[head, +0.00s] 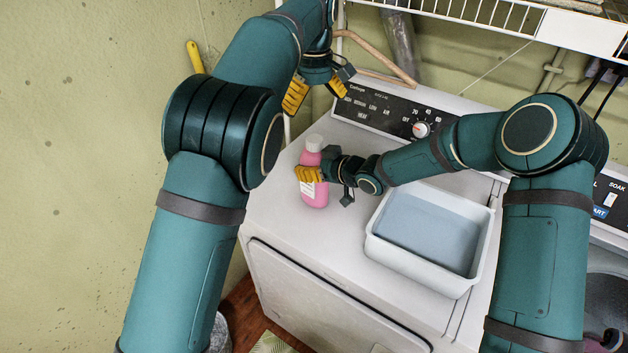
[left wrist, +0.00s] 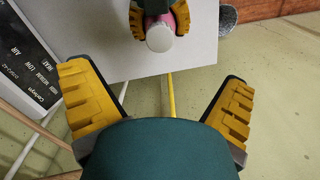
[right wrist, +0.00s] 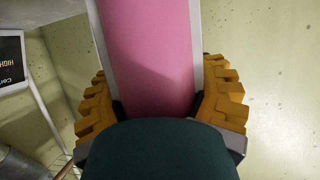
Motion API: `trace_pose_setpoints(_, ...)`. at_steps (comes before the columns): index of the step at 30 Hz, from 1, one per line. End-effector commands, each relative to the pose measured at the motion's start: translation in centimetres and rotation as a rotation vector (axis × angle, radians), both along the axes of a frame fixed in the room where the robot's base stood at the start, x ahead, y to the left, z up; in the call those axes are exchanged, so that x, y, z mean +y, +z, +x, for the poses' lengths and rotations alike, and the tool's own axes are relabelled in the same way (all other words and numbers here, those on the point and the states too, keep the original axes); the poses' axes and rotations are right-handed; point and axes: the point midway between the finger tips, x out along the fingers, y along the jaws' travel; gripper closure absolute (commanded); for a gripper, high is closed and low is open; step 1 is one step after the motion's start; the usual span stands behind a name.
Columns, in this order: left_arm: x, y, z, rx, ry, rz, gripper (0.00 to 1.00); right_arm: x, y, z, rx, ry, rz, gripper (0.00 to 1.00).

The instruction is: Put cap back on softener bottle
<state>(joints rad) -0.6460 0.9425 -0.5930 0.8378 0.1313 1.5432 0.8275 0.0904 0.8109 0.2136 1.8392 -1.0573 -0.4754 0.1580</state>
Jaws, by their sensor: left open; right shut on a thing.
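The pink softener bottle (head: 315,196) stands upright on top of the white dryer, near its left edge. A white cap (head: 314,142) sits on its top; whether it is screwed tight I cannot tell. The left wrist view also shows the white top (left wrist: 160,38). My right gripper (head: 309,174) is shut around the bottle's body from the right. The pink body (right wrist: 152,60) fills the middle of the right wrist view between the fingers. My left gripper (head: 316,93) is open and empty, above and behind the bottle, apart from it.
A white tub (head: 385,250) stands on the dryer (head: 275,228) right of the bottle. The control panel (head: 385,113) rises behind. A wire shelf (head: 470,12) hangs at the top. The wall (head: 80,150) is close on the left. The dryer's front left top is clear.

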Motion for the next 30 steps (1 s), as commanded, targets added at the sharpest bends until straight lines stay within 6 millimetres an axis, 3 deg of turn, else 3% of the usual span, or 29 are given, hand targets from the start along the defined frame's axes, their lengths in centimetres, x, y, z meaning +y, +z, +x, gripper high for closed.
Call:
trace_pose_setpoints(6, 0.0, 3.8, 0.1, -0.003, -0.001, -0.001, 0.0, 0.0, -0.1, -0.1, 0.002, 0.001, -0.001, 1.0)
trace_pose_setpoints(12, 0.0, 5.5, 0.1, -0.001, 0.0, 0.0, 0.0, 0.0, -0.1, -0.1, 0.002, 0.001, -0.001, 1.0)
trace_pose_setpoints(28, 0.0, 6.4, 0.0, 0.001, 0.0, 0.0, 0.0, 0.0, -0.1, 0.0, 0.002, 0.001, -0.001, 1.0)
trace_pose_setpoints(29, 0.0, 6.4, 0.0, 0.001, 0.0, 0.0, 0.0, 0.0, -0.1, 0.0, 0.002, 0.001, -0.001, 0.3)
trace_pose_setpoints(30, 0.0, 6.4, 0.0, 0.001, 0.0, 0.001, 0.0, 0.0, -0.1, 0.0, 0.002, 0.001, -0.001, 0.16)
